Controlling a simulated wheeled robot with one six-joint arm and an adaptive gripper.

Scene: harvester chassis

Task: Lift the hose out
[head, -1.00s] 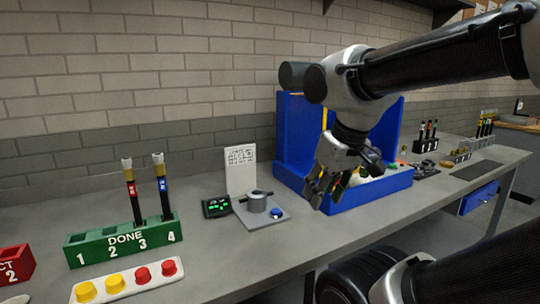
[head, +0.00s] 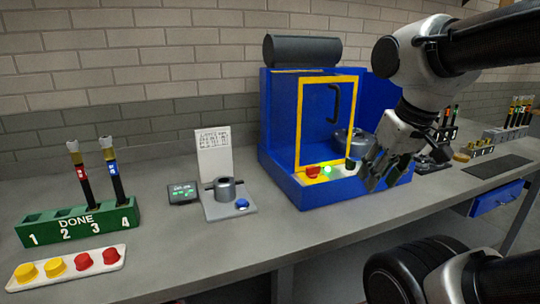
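Black hoses with metal ends show in the head view. A red-banded hose (head: 80,170) and a blue-banded hose (head: 114,180) stand in slots 3 and 4 of the green DONE rack (head: 50,232). More hoses (head: 518,112) stand upright at the far right. The blue machine (head: 283,130) has a yellow-framed clear panel (head: 325,115) with a black handle. A grey round fixture (head: 345,140) shows inside. I cannot make out a hose in it; my arm hides part. My gripper (head: 380,178) points down before the machine's right side, fingers apart and seemingly empty.
A grey fixture with a blue button (head: 241,204), a small display (head: 183,192) and a sign (head: 214,150) stand left of the machine. Caps lie on a white tray (head: 70,268). The front bench middle is clear.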

